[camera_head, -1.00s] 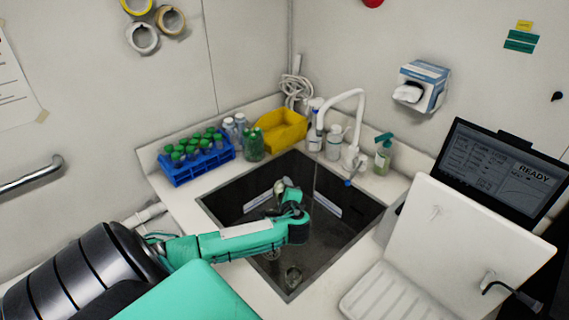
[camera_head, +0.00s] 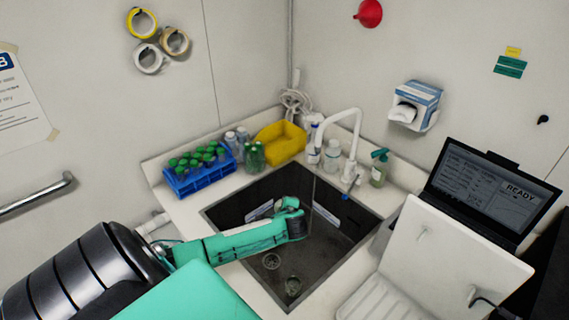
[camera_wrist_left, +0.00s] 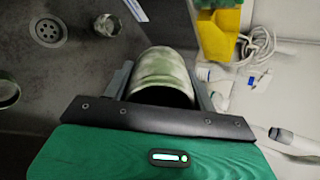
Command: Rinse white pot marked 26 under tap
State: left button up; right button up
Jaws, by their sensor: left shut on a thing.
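My left gripper (camera_head: 288,204) reaches into the dark sink (camera_head: 335,262) from the left. In the left wrist view my left gripper (camera_wrist_left: 163,85) is shut on a whitish, green-stained round pot (camera_wrist_left: 165,68), its fingers on either side. The pot is mostly hidden in the head view, and I cannot read a number on it. The white tap (camera_head: 349,112) arches over the back right of the sink. A thin line like a water stream hangs below its spout, close to the gripper; I cannot tell if it touches the pot. My right gripper is not in view.
A small clear vessel (camera_head: 292,285) stands on the sink floor near the drain (camera_head: 271,261). A blue rack (camera_head: 200,178) of green-capped tubes, a yellow bin (camera_head: 280,143) and bottles line the back. A laptop (camera_head: 485,190) and white drying board (camera_head: 430,250) stand right.

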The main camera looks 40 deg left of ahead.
pick_arm(q)
jog(key=shift+g+h+p, duration=0.4)
jog(key=shift+h+p, duration=0.05)
jog(key=shift+h, duration=0.05)
jog(key=shift+f+h, duration=0.3)
jog(key=shift+f, duration=0.05)
jog(key=shift+d+f+g+h, duration=0.1)
jog(key=shift+f+g+h, duration=0.35)
jog(key=shift+g+h, duration=0.35)
jog(key=shift+s, duration=0.1)
jog(key=g+h, duration=0.1)
jog(key=f+g+h, duration=0.1)
jog(key=h, duration=0.1)
jog(key=shift+s+d+f, duration=0.15)
jog(key=shift+d, duration=0.1)
jog(key=shift+s+d, duration=0.1)
jog(key=shift+g+h, duration=0.3)
